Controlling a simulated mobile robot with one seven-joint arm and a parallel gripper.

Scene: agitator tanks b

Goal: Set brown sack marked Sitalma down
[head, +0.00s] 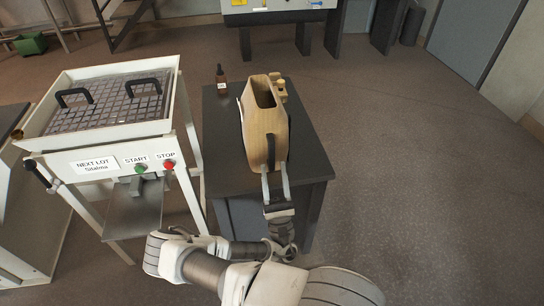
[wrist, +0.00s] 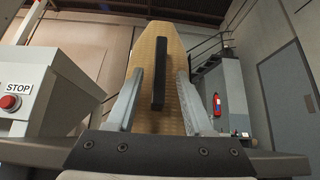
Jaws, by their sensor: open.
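A brown sack (head: 262,130) with an open top stands upright on a dark table (head: 225,135). No lettering is readable on its visible sides. A black strip-like handle (wrist: 160,75) runs down the side of the sack facing my gripper. My gripper (head: 275,172) is open at the near end of the sack, low over the table's front part. In the wrist view, its two fingers stand on either side of the black handle, in front of the sack. Whether the fingers touch the sack cannot be told.
A white machine (head: 110,130) with a grated top, two black handles and START and STOP buttons stands left. The floor to the right is clear.

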